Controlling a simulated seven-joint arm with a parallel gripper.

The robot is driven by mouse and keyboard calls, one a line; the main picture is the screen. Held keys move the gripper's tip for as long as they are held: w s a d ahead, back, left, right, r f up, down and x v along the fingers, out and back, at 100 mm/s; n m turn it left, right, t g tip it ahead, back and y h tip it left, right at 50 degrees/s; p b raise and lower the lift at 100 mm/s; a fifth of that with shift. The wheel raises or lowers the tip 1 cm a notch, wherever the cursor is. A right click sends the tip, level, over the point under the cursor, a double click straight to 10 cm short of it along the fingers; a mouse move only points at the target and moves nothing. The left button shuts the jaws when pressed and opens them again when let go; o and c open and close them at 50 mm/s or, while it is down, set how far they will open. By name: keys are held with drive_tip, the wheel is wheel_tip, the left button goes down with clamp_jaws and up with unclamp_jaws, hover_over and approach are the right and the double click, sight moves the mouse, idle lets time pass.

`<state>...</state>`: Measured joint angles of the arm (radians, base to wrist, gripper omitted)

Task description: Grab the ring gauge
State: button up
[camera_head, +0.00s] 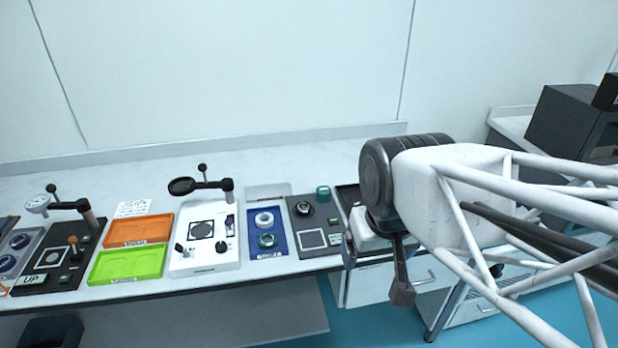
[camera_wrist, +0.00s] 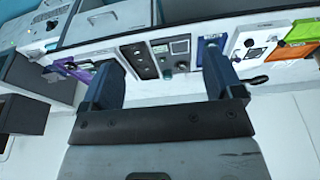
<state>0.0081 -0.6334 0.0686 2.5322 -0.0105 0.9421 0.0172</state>
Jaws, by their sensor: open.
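Several ring-shaped parts show in the head view, and I cannot tell for sure which is the ring gauge. A white ring (camera_head: 264,219) and a dark teal ring (camera_head: 267,240) lie in a blue tray (camera_head: 281,252). A green ring-like part (camera_head: 323,193) sits at the back of the dark panel to its right. My gripper (camera_head: 376,268) is open and empty, in front of the table edge and right of these parts. In the wrist view my open gripper (camera_wrist: 160,82) points toward the bench, with nothing between its fingers.
A white fixture (camera_head: 205,260) with a lever, a green tray (camera_head: 128,264) and an orange tray (camera_head: 140,229) stand left of the blue tray. A dark fixture (camera_head: 72,250) with a dial is farther left. A dark box (camera_head: 570,120) stands at the far right.

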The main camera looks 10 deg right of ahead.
drive_tip(key=w+d+f+m+g+y, duration=0.1)
drive_tip(key=w+f+m+y, duration=0.15)
drive_tip(key=w, duration=0.75)
drive_tip(key=w+f+m+g+y, duration=0.15)
drive_tip(key=w+m, duration=0.25)
drive_tip(key=w, duration=0.5)
drive_tip(key=w+d+f+m+g+y, duration=0.1)
drive_tip(key=w+f+m+y, duration=0.2)
drive_tip(key=w, duration=0.7)
drive_tip(key=m+t+y, duration=0.4)
drive_tip(key=m+y, duration=0.3)
drive_tip(key=m, duration=0.4)
approach(327, 191)
drive_tip(key=shift+w+a+f+n+g, duration=0.25)
drive_tip(key=shift+w+a+f, duration=0.55)
drive_tip(key=shift+w+f, duration=0.25)
drive_tip(key=shift+r, duration=0.1)
drive_tip(key=shift+w+a+f+h, duration=0.15)
drive_tip(key=shift+a+f, duration=0.1)
drive_tip(key=shift+a, duration=0.35)
drive_tip(key=shift+w+a+f+h, duration=0.15)
drive_tip(key=shift+a+f, duration=0.1)
drive_tip(key=shift+a, duration=0.35)
drive_tip(key=shift+x, duration=2.55)
